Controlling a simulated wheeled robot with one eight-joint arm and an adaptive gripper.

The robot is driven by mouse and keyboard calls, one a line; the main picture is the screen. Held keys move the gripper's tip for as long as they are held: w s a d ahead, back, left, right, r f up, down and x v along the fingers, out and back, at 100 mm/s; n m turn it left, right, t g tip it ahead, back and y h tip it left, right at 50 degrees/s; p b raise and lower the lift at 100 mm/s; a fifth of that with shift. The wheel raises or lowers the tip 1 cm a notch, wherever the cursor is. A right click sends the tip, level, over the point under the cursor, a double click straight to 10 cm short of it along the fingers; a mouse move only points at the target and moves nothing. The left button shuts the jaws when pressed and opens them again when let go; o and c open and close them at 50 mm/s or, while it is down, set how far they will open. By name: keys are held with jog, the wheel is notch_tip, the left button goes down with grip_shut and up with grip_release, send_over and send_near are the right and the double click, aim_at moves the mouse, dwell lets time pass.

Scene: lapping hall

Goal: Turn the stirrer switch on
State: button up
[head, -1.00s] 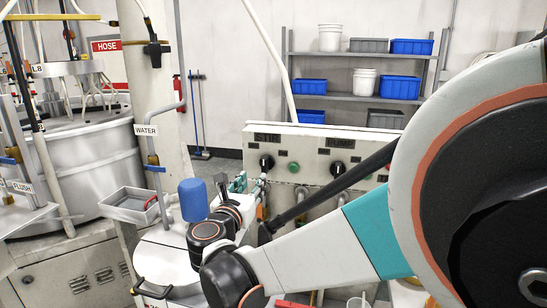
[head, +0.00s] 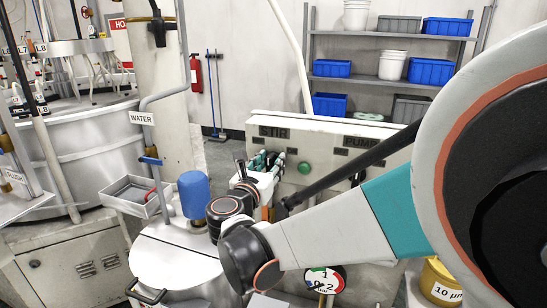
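The control panel (head: 330,152) stands across the middle of the head view, with a STIR label (head: 272,132) at its upper left. My gripper (head: 268,160), with teal fingers, is at the panel just below this label. The stirrer switch, a black knob seen under the label earlier, is now hidden by my gripper. The fingers look a little apart with something dark between them. I cannot tell whether they touch or grip the knob, nor how the knob is turned.
A green button (head: 305,168) is right of my gripper. A PUMP label (head: 360,142) is farther right, partly behind my arm. A blue cylinder (head: 194,194) stands on a round lid (head: 165,258) in front. A WATER pipe (head: 148,135) and grey tray (head: 130,196) are left.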

grip_shut()
jog(key=shift+m, duration=0.3)
jog(key=m, duration=0.4)
jog(key=shift+d+m, duration=0.15)
jog(key=shift+m, duration=0.15)
jog(key=m, duration=0.6)
jog(key=shift+d+f+m, duration=0.1)
jog(key=shift+m, duration=0.2)
jog(key=shift+s, duration=0.1)
dwell(0.4)
